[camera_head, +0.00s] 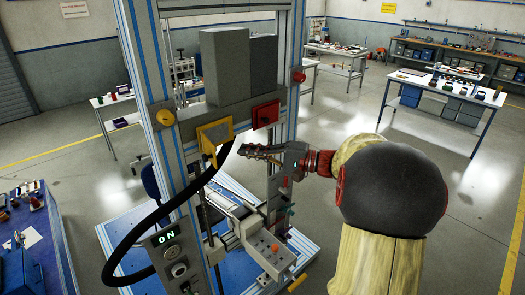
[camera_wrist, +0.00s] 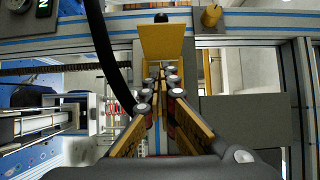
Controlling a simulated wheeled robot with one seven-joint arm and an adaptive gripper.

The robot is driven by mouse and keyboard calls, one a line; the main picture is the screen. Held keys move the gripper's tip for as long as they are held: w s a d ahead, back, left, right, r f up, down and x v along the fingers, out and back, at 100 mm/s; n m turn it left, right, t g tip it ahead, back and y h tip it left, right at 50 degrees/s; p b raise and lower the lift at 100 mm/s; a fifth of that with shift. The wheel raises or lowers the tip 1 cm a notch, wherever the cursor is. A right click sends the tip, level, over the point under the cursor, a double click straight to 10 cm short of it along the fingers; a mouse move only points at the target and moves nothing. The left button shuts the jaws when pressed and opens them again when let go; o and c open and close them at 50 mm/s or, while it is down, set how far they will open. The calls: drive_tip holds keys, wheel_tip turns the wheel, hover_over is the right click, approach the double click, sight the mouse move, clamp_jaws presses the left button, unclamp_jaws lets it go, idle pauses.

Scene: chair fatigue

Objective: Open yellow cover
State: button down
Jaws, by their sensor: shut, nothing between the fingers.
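The yellow cover (camera_head: 215,134) is on the grey crossbeam of the test frame, left of the red box. In the head view it shows as a yellow square edge around a grey face, with a yellow part below it. In the wrist view a flat yellow panel (camera_wrist: 162,42) stands just beyond my fingertips. My gripper (camera_head: 243,150) is to the right of the cover and a little lower. In the wrist view my gripper (camera_wrist: 160,72) has its fingertips together with nothing between them. I cannot tell whether the fingertips touch the cover.
A thick black cable (camera_head: 130,235) loops from below the cover down the left side; it also passes left of my fingers in the wrist view (camera_wrist: 108,55). A red box (camera_head: 265,113) and frame posts (camera_head: 160,100) are close by. Open floor lies right.

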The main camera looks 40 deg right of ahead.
drive_tip(key=w+a, duration=0.1)
drive_tip(key=a+p, duration=0.1)
drive_tip(key=a, duration=0.1)
drive_tip(key=w+a, duration=0.1)
drive_tip(key=a, duration=0.1)
drive_tip(key=shift+w+a+p, duration=0.1)
drive_tip(key=shift+w+p, duration=0.2)
drive_tip(key=shift+p, duration=0.05)
drive_tip(key=a+h+b, duration=0.1)
drive_tip(key=b, duration=0.1)
drive_tip(key=a+m+t+h+b, duration=0.1)
drive_tip(key=b, duration=0.2)
drive_tip(key=shift+s+a+f+b, duration=0.15)
drive_tip(key=shift+a+b, duration=0.2)
drive_tip(key=shift+a, duration=0.1)
